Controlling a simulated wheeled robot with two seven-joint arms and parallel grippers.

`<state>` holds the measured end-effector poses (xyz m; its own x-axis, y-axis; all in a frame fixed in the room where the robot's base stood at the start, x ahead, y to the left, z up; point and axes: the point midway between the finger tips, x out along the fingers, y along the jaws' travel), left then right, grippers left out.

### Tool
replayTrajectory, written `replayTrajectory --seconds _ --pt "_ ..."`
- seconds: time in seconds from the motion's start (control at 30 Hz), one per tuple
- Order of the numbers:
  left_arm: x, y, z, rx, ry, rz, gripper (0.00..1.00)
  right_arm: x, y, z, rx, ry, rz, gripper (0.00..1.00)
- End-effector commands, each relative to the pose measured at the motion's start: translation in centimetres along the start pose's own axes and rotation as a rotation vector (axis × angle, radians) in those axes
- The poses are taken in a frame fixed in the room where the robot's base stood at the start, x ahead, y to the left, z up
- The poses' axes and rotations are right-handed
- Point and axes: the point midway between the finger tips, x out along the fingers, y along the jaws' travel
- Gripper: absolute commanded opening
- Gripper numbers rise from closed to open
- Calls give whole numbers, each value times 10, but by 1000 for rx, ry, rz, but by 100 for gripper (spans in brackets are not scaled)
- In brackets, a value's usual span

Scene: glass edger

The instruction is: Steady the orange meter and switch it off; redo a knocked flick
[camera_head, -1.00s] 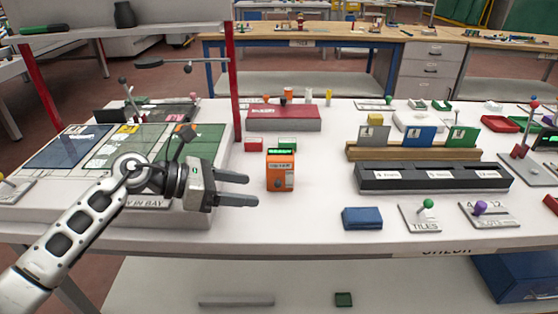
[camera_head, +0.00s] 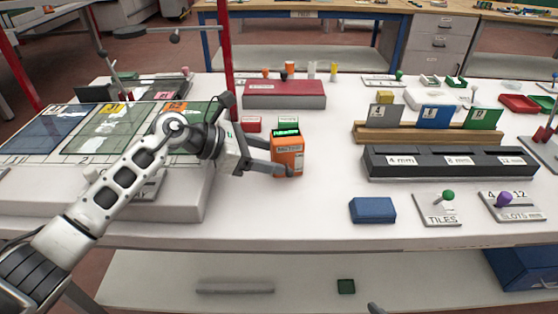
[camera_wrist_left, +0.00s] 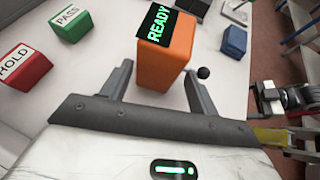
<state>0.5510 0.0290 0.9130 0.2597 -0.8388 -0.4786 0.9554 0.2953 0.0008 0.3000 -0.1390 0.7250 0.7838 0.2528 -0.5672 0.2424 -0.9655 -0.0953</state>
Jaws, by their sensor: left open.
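The orange meter (camera_head: 288,158) stands upright on the white bench, its green display lit on top. In the left wrist view the meter (camera_wrist_left: 165,55) shows READY on that display. My left gripper (camera_head: 272,158) is open, with one finger at the meter's left side and the other across its front in the head view. In the wrist view the fingers (camera_wrist_left: 158,88) flank the meter's near end; contact is unclear. A small black ball (camera_wrist_left: 203,72) shows by the right fingertip. What seems to be my right gripper (camera_wrist_left: 264,100) is at the wrist view's right edge, its jaws unclear.
A red HOLD block (camera_wrist_left: 22,66) and a green PASS block (camera_wrist_left: 70,22) stand close by the meter. A blue block (camera_head: 372,210) lies to the right, before a black slotted rack (camera_head: 450,163). The bench front by the meter is clear.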

Motion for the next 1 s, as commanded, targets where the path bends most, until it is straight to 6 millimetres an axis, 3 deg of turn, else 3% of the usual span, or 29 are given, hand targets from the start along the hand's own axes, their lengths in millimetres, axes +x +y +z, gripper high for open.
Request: replayTrajectory --seconds 0.2,0.57,0.6,0.7,1.0 --pt "20 0 -2 1 1 0 60 4 -2 -5 27 36 -9 80" --pt "23 0 -1 0 2 0 60 2 -2 -6 30 37 -10 80" --pt "23 0 -1 0 2 0 57 2 -2 -6 30 36 -10 80" --pt "23 0 -1 0 2 0 35 2 -2 -5 30 35 -10 80" --pt "23 0 -1 -1 1 0 35 3 -2 -4 27 32 -9 80"
